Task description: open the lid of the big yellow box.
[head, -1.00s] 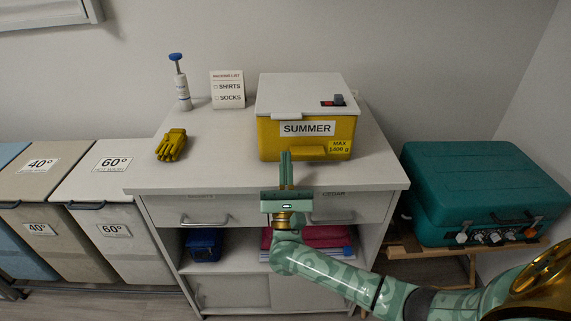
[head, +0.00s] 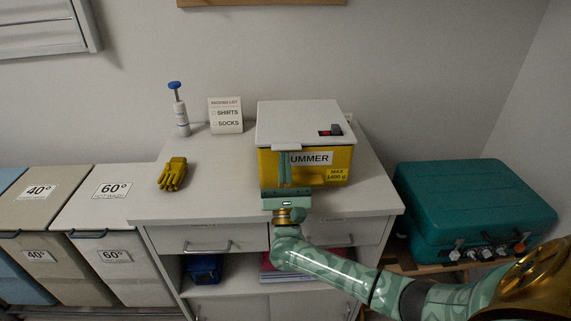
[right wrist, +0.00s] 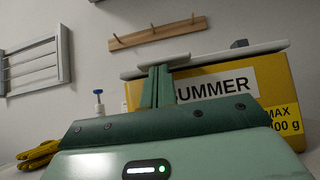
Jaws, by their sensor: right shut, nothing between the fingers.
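The big yellow box (head: 264,168) stands on the white cabinet top, with a SUMMER label on its front. Its pale lid (head: 290,122) lies flat and closed, with a dark and red latch-like piece near the right front. The lid also shows edge-on in the right wrist view (right wrist: 225,55). My right gripper (head: 284,154) is shut and empty, upright in front of the box, covering the label's first letter. In the right wrist view its fingertips (right wrist: 158,70) reach the lid's front edge; I cannot tell whether they touch. My left gripper is not in view.
On the cabinet top (head: 225,180) are a yellow glove (head: 172,174), a white bottle with a blue top (head: 180,112) and a packing list card (head: 226,116). A teal case (head: 470,205) stands at the right, laundry bins (head: 95,195) at the left. The left cabinet top is mostly clear.

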